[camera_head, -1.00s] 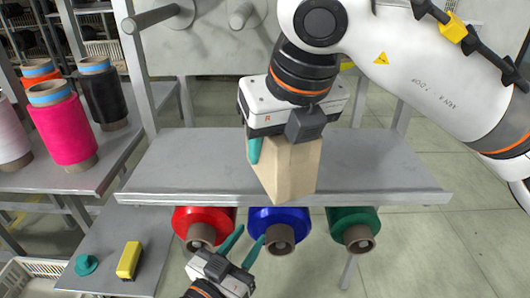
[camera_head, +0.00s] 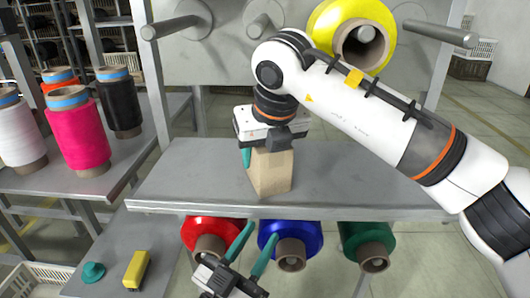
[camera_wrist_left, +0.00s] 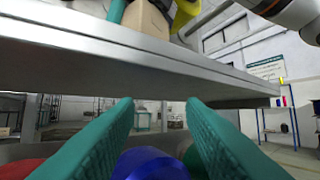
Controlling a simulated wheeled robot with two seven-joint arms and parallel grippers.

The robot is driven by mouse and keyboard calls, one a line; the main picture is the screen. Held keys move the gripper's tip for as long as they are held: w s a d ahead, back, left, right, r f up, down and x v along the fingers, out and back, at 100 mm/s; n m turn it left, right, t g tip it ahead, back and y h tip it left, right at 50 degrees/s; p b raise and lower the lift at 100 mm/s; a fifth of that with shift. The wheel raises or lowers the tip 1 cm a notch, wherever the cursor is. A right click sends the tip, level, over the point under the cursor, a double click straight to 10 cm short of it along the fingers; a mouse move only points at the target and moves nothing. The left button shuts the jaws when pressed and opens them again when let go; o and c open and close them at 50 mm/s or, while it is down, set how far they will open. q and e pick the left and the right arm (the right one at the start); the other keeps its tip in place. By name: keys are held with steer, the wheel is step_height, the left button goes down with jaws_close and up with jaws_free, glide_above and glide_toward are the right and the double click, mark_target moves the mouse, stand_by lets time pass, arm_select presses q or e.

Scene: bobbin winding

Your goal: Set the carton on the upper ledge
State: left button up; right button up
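The carton (camera_head: 270,174) is a plain tan box, upright at the upper ledge (camera_head: 345,180), a grey metal shelf. My right gripper (camera_head: 262,152) reaches down over its top. One teal finger lies along the carton's left side; the other is hidden. Whether its base touches the ledge is hard to tell. The left wrist view shows the carton (camera_wrist_left: 147,18) above the ledge edge (camera_wrist_left: 130,45), its base hidden. My left gripper (camera_head: 250,250) is open and empty below the ledge's front, its teal fingers apart; they also show in the left wrist view (camera_wrist_left: 160,125).
Red (camera_head: 212,235), blue (camera_head: 285,240) and green (camera_head: 365,240) bobbins sit under the ledge. A yellow bobbin (camera_head: 350,35) hangs on a peg above. Several cones stand on the left table (camera_head: 100,190). A yellow block (camera_head: 136,268) lies lower left. The ledge's right part is clear.

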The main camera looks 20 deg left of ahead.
steer(key=o, duration=0.7)
steer(key=shift+f, duration=0.1)
steer(key=o, duration=0.4)
